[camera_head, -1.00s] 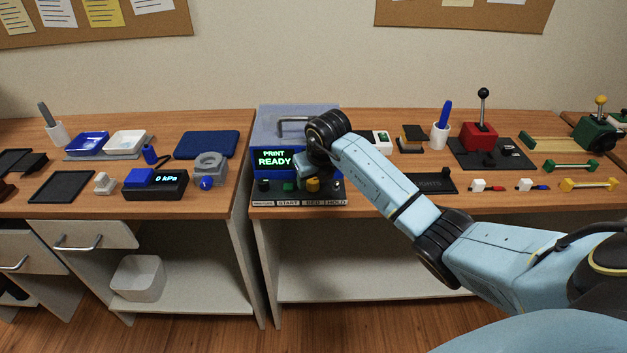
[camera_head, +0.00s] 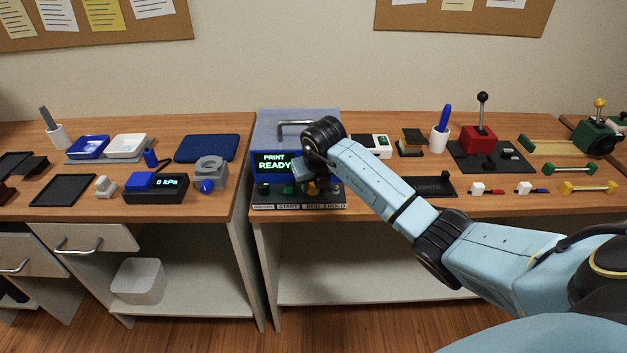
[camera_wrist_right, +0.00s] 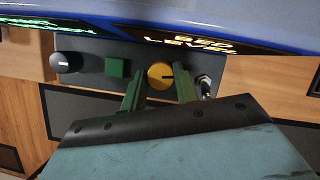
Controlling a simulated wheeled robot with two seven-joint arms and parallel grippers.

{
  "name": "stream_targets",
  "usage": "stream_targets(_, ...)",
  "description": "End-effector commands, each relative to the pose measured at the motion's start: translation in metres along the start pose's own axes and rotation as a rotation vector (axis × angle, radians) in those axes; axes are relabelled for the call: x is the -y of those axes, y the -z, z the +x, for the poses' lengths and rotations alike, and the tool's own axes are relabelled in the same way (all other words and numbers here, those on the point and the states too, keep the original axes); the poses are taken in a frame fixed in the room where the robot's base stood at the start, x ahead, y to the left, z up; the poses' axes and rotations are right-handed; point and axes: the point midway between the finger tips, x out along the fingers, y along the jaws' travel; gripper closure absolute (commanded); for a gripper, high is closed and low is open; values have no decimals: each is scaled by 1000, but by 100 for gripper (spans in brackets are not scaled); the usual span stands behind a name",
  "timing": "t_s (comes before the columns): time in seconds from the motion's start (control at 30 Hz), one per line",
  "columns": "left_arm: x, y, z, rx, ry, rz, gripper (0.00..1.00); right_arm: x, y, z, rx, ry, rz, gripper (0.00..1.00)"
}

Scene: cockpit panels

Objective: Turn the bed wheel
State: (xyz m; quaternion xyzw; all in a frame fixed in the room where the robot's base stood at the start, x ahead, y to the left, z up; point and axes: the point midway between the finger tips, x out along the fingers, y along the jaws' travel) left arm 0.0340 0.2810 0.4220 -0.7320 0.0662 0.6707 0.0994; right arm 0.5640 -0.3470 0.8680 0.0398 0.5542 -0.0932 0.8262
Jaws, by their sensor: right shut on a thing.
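The bed wheel (camera_wrist_right: 160,76) is a round yellow knob with a dark pointer line, on the printer's grey control strip (camera_wrist_right: 75,88). In the right wrist view my right gripper (camera_wrist_right: 159,90) has its two green fingers on either side of the wheel, shut on it. The printer (camera_head: 265,125) is a grey-blue box whose screen (camera_head: 272,161) reads PRINT READY. My left gripper is not in view.
Beside the wheel are a green button (camera_wrist_right: 117,68), a black knob (camera_wrist_right: 66,64) and a small toggle switch (camera_wrist_right: 204,84). A red lever box (camera_head: 478,137) stands farther right on the table.

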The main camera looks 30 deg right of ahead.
Motion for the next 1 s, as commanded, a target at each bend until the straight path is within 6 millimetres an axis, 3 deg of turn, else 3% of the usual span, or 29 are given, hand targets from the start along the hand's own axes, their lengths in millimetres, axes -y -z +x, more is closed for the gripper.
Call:
stream_targets(0.2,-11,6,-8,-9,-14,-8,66,0,0,-1,-7,52,120,93)
stream_targets(0.57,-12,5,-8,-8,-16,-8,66,0,0,0,-6,61,143,93)
stream_targets(0.6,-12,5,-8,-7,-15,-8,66,0,0,0,-6,61,143,68)
stream_targets(0.73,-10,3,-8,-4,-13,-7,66,0,0,0,-6,61,143,51)
stream_targets(1.0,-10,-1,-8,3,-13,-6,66,0,0,0,-6,60,142,48)
